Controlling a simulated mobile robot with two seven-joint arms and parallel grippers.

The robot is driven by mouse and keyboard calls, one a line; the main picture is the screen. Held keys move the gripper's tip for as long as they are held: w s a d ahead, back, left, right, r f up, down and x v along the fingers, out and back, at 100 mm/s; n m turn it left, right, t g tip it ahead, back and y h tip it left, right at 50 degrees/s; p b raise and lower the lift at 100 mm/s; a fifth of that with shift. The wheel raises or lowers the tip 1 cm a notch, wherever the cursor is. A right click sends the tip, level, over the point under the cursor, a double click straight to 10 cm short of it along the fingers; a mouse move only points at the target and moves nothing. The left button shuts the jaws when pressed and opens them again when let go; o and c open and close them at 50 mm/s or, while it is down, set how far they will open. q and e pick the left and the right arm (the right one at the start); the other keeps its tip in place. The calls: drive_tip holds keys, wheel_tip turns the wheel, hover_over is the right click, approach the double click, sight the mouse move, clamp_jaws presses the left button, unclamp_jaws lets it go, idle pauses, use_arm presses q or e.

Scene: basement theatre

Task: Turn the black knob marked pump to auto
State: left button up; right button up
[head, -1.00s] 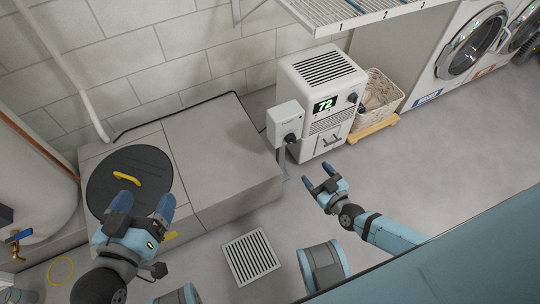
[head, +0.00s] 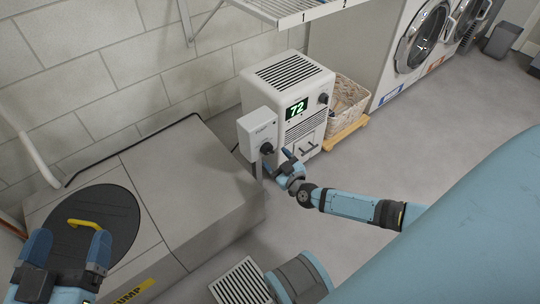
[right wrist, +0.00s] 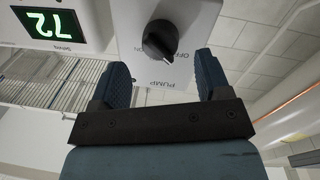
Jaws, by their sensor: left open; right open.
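The black pump knob (head: 266,148) is on the front of a grey-white control box (head: 257,128) on a post beside the dehumidifier. In the right wrist view the knob (right wrist: 160,40) sits on the box's face, with "PUMP" and "OFF" lettering near it, upside down. My right gripper (head: 277,161) is open just in front of the box, close to the knob. In the right wrist view its two fingers (right wrist: 160,75) are apart and empty, and the knob is beyond and between them. My left gripper (head: 70,244) is open over the sump bench, near the round black lid.
The white dehumidifier (head: 288,98) showing 72 stands right behind the box. A wicker basket (head: 345,105) is beside it. A wire shelf (head: 300,8) hangs above. The sump bench (head: 185,190) is left of the post. Open floor lies to the right.

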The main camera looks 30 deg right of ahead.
sight(270, 151)
use_arm(q)
drive_tip(key=shift+w+a+r+m+t+b, duration=0.2)
drive_tip(key=shift+w+a+m+t+b, duration=0.15)
drive_tip(key=shift+m+b, duration=0.3)
use_arm(e)
drive_tip(key=w, duration=0.4)
use_arm(q)
drive_tip(key=shift+d, duration=0.1)
use_arm(e)
drive_tip(key=c, duration=0.9)
